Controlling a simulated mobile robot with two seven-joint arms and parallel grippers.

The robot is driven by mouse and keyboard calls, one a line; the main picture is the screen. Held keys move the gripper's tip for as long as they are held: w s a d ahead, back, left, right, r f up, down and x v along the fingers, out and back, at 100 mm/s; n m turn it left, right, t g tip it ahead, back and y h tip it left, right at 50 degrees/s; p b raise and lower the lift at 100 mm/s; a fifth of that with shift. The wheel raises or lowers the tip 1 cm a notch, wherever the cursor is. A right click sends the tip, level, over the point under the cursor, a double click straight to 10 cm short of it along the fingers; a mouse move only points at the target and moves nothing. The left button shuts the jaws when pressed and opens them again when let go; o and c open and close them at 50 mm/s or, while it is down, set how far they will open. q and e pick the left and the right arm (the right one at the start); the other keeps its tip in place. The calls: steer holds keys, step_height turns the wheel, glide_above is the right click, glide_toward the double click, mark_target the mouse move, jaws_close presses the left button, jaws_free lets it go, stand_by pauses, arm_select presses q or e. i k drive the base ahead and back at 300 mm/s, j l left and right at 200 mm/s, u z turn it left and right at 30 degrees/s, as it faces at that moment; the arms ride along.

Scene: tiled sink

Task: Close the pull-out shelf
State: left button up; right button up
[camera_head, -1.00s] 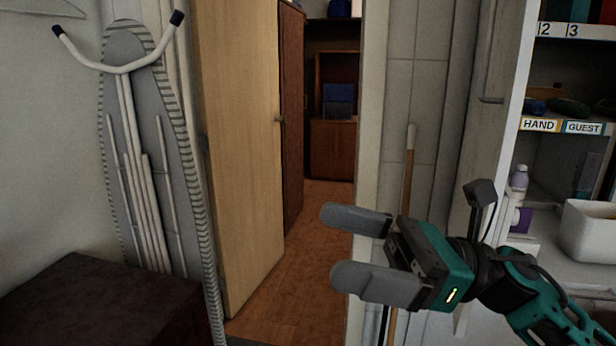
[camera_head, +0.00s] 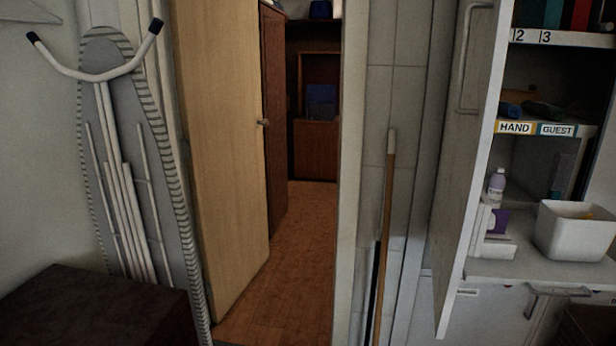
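A white pull-out unit stands at the right. Its tall front panel (camera_head: 462,150) with a metal bar handle (camera_head: 471,60) faces left. Behind the panel are shelves with labels reading "HAND" and "GUEST" (camera_head: 536,128). The lower shelf surface (camera_head: 520,266) holds a white bin (camera_head: 574,231) and a small bottle (camera_head: 496,185). I cannot tell which of these parts slides out. Neither of my grippers is in view.
A wooden door (camera_head: 222,150) stands open onto a passage with a brown floor (camera_head: 293,250). An ironing board (camera_head: 128,150) leans at the left beside a dark box (camera_head: 95,305). A broom handle (camera_head: 388,210) leans on the tiled wall. A drawer handle (camera_head: 575,292) shows low at the right.

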mark_target(529, 268)
steer(key=z, duration=1.05)
